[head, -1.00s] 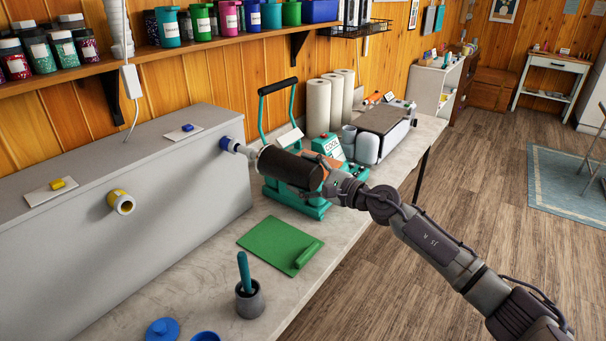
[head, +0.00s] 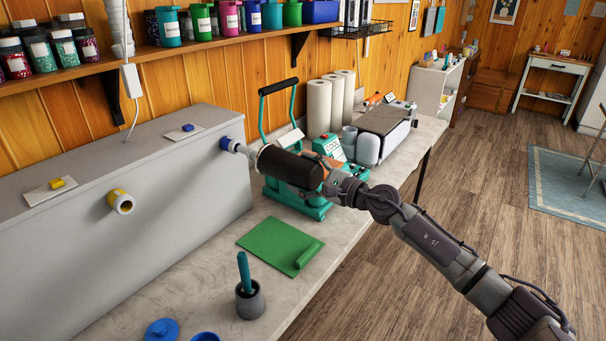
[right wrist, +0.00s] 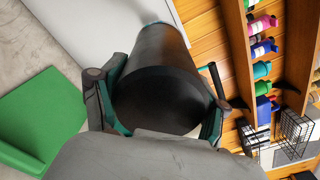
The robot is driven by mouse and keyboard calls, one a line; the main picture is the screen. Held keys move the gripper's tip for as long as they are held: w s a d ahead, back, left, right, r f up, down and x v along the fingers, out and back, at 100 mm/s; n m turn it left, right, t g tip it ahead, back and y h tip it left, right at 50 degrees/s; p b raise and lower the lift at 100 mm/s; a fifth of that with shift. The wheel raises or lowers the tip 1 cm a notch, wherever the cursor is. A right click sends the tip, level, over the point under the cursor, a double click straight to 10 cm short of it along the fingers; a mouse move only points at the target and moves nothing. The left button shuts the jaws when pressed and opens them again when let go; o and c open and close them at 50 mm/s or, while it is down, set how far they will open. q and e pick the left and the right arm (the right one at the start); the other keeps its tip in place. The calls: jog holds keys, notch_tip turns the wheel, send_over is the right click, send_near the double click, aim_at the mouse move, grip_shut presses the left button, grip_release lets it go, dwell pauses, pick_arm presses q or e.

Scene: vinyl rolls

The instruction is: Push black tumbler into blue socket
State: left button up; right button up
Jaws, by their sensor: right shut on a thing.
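The black tumbler (head: 285,167) lies roughly level, its far end toward the blue socket (head: 226,143) on the grey box's face. A light-coloured part (head: 243,149) lies between the black body and the socket; I cannot tell how far it is seated. My right gripper (head: 328,178) is shut on the tumbler's near end. In the right wrist view the tumbler (right wrist: 155,80) sits between the two fingers, its round end facing the palm. A yellow socket (head: 121,201) is further left on the same box. My left gripper is not in view.
A teal press (head: 312,207) stands just behind and below the tumbler. A green sheet (head: 275,244) lies on the worktop (head: 215,270), with a grey cup (head: 249,301) holding a teal tool nearer. White rolls (head: 317,108) stand against the wall. Jars line the shelf (head: 215,43) above.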

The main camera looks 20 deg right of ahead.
jog(key=shift+b+x, duration=0.8)
jog(key=shift+x, duration=1.1)
dwell(1.1)
jog(key=shift+w+a+b, duration=0.45)
jog(key=shift+w+b, duration=0.05)
dwell(1.0)
jog(key=shift+r, duration=0.2)
dwell(0.5)
dwell(0.4)
jog(key=o, duration=1.8)
jog(key=shift+w+a+f, duration=0.1)
jog(key=shift+w+a, duration=0.1)
jog(key=shift+o, duration=0.2)
jog(key=shift+s+d+f, duration=0.1)
